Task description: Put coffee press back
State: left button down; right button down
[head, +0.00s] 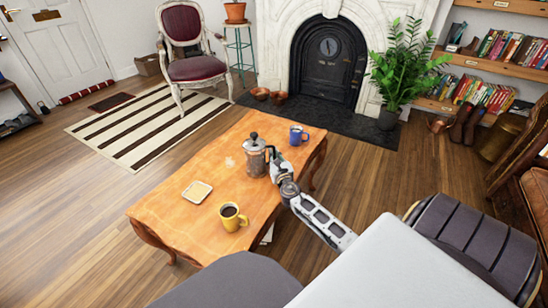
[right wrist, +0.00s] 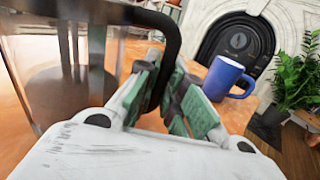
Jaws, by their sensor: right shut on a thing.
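The coffee press (head: 254,158) stands upright on the orange wooden table (head: 185,228), toward its far end. My right gripper (head: 273,162) reaches in from the right and is shut on the press's black handle. In the right wrist view, the green-padded fingers (right wrist: 165,95) close around the handle, and the glass body (right wrist: 70,70) fills the left side. I cannot tell whether the press's base touches the table. My left gripper is not in view.
A blue mug (head: 298,135) stands just beyond the press, close to my right gripper. A yellow mug with dark liquid (head: 232,216) and a small square tray (head: 197,192) are on the table's near half. A fireplace (head: 327,62) and a potted plant (head: 402,70) stand behind.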

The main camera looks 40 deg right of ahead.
dwell(0.3)
jog(key=c, duration=1.9)
grip_release()
jog(key=shift+f, duration=0.1)
jog(key=o, duration=0.4)
jog(key=shift+s, duration=0.1)
